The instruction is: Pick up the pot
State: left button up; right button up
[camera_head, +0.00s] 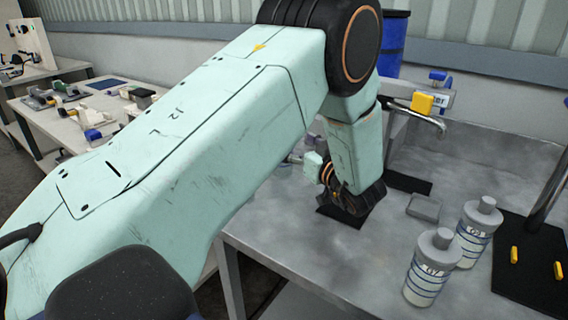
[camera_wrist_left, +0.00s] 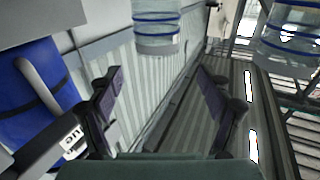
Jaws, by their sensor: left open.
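Two white bottle-like pots with grey caps and blue bands stand upright on the grey bench in the head view, a nearer one (camera_head: 432,268) and a farther one (camera_head: 474,230). I cannot tell which is the task's pot. Two pale blue-banded containers, left (camera_wrist_left: 155,25) and right (camera_wrist_left: 295,35), also show at the top of the left wrist view, cut off by its edge. My left gripper (camera_wrist_left: 158,70) is open, with nothing between its fingers. In the head view my left arm largely hides it, left of and apart from the pots. My right gripper is not in view.
A blue drum (camera_head: 390,44) stands behind my arm; a blue cylinder shows in the wrist view (camera_wrist_left: 32,95). A small grey block (camera_head: 424,208) lies near the pots. A black plate with a metal post (camera_head: 548,190) is at right. A cluttered table (camera_head: 62,130) stands at left.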

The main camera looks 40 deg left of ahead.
pick_arm(q)
jog(key=f+x, duration=0.1)
jog(key=x, duration=0.6)
jog(key=shift+w, duration=0.15)
jog(key=shift+w+a+f, duration=0.15)
jog(key=shift+a+f, duration=0.05)
jog(key=shift+f, duration=0.05)
jog(key=c, duration=0.5)
jog(key=shift+d+r, duration=0.15)
jog(key=c, duration=1)
grip_shut()
